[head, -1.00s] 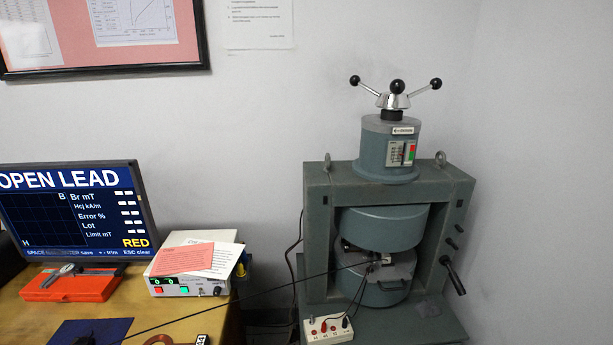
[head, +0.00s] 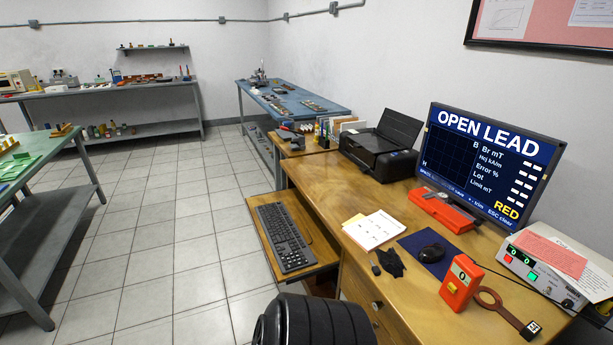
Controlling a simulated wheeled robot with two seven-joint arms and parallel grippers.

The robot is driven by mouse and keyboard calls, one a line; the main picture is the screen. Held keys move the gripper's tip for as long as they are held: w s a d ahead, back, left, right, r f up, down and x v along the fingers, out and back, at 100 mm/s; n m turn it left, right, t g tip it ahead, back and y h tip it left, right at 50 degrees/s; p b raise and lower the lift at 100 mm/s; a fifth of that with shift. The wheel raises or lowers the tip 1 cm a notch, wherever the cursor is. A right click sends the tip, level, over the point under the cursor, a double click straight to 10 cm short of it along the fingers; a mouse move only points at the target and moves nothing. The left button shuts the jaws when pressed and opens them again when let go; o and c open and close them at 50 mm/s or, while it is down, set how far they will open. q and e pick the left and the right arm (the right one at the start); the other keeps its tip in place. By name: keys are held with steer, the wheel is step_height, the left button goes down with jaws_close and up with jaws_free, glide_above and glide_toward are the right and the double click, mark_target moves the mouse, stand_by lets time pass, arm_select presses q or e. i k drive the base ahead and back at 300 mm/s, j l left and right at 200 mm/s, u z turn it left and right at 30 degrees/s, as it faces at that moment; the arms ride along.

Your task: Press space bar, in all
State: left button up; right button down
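A black keyboard (head: 284,236) lies on a pull-out wooden shelf (head: 318,250) at the left side of the wooden desk. Its space bar is too small to make out clearly. The monitor (head: 489,163) on the desk reads "OPEN LEAD" in a blue banner, with "RED" in yellow at the lower right. Its bottom line has small text starting with "SPACE". Neither of my grippers shows in the head view.
On the desk (head: 410,317) are a black printer (head: 380,152), papers (head: 375,229), a mouse (head: 432,252), an orange meter (head: 460,284) and a control box (head: 545,265). A black chair (head: 314,322) stands at the bottom, in front of the desk. Tiled floor (head: 150,240) is open at left.

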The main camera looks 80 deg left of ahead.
mark_target(263, 216)
steer(key=j+u, duration=0.1)
steer(key=u, duration=0.75)
steer(key=j+u, duration=0.15)
steer(key=u, duration=0.25)
steer(key=j+u, duration=0.1)
steer(key=u, duration=0.75)
steer(key=i+j+u, duration=0.1)
steer(key=u, duration=0.3)
steer(key=i+j, duration=0.55)
steer(key=i+j+u, duration=0.15)
steer(key=i+j, duration=0.45)
steer(key=i, duration=0.15)
